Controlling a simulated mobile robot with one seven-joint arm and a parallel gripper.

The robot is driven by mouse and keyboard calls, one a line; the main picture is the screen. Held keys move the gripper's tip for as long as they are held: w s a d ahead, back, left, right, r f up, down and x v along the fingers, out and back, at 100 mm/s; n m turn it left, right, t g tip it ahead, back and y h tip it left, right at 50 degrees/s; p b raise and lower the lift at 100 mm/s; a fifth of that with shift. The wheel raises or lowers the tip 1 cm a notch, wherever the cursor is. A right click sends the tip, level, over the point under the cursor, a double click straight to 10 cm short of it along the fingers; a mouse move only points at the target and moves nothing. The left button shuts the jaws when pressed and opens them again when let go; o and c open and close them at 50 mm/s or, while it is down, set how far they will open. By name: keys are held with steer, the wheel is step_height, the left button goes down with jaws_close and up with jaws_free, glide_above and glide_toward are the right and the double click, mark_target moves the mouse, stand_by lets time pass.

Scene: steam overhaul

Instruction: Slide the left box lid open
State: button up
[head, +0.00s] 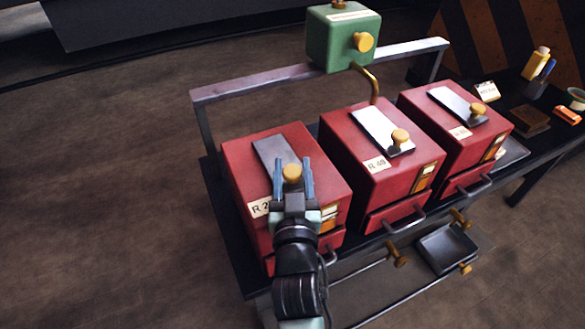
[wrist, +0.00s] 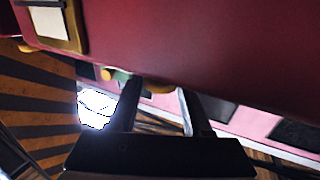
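The left red box (head: 240,158), with a label that starts "R 2", stands at the left end of the dark bench in the head view. Its grey metal lid (head: 268,150) lies on the top, with a round brass knob (head: 292,172) at the near end. My gripper (head: 293,168) is over this box, one blue-grey finger on each side of the knob. The fingers look apart, with small gaps to the knob. In the wrist view the knob (wrist: 160,88) shows between the fingertips, partly against the red box wall (wrist: 210,50). Contact cannot be told.
Two similar red boxes, the middle one (head: 345,142) and the right one (head: 425,115), stand alongside with their own lids and knobs. A grey rail (head: 250,85) with a green box (head: 343,38) runs behind. Drawer handles and a dark tray (head: 447,248) are in front.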

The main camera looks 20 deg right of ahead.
jaws_close()
stand_by(1.1)
